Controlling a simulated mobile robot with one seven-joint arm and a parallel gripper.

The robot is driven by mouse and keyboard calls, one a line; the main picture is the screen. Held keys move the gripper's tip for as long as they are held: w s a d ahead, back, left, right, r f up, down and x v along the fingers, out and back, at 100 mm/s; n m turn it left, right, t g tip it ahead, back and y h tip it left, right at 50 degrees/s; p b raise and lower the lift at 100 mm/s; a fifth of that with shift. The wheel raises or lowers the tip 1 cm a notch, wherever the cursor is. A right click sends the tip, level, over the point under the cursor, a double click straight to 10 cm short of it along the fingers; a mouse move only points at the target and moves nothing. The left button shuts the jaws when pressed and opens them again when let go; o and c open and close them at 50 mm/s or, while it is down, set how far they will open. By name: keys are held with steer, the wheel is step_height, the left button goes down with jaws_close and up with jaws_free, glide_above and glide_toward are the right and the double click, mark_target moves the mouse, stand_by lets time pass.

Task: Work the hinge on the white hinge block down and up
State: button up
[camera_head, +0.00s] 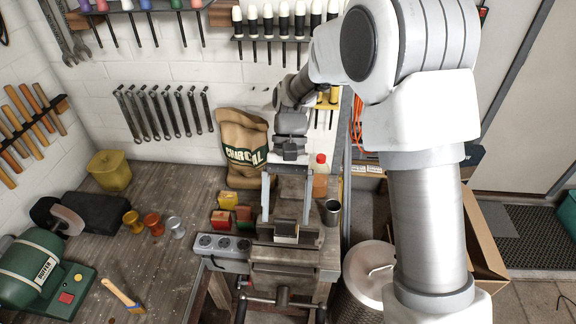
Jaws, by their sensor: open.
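A small pale block (286,232), which appears to be the white hinge block, sits at the jaws of the bench vise (285,272) at the front of the workbench. Its hinge is too small and dark to make out, so its angle cannot be told. My gripper (286,220) points down above the vise, with its two long grey fingers spread wide. The fingertips are on the left and right of the block. Nothing shows between the fingers higher up. Whether a finger touches the block or vise cannot be told.
Small red and yellow boxes (228,200) and a socket strip (221,245) stand left of the vise. A metal cup (332,213) and red-capped bottle (320,178) stand right. A charcoal bag (243,148) is behind. A lidded bin (369,270) stands at the bench's right.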

steer(key=b+v, duration=0.1)
steer(key=v, duration=1.4)
steer(key=shift+r, duration=0.15)
